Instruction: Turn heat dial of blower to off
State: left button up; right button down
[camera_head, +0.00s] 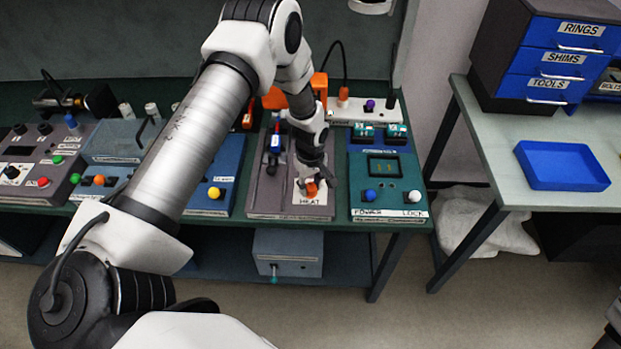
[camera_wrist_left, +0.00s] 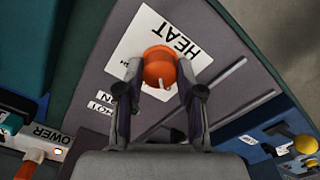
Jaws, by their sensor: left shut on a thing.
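The heat dial (camera_head: 312,188) is an orange knob on a white plate marked HEAT, at the front of the grey-purple blower panel (camera_head: 265,205). In the left wrist view the dial (camera_wrist_left: 159,66) has a white pointer mark, which points toward the lower right side of the picture. My left gripper (camera_wrist_left: 158,80) has one finger on each side of the dial and is shut on it. In the head view my left gripper (camera_head: 316,178) comes down onto the dial from above. Some plate lettering is hidden by the fingers. My right gripper is not in view.
A teal box (camera_head: 387,180) with blue and white knobs stands just right of the blower. A blue box with a yellow knob (camera_head: 214,193) stands to its left. A blue tray (camera_head: 562,166) lies on the right-hand table. My left arm covers much of the bench.

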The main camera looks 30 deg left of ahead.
aim_at(310, 187)
pick_arm(q)
jog(key=o, duration=1.1)
jog(key=shift+o, duration=0.3)
jog(key=shift+f, duration=0.1)
notch_tip(310, 187, up, 12)
jog(key=shift+f, duration=0.1)
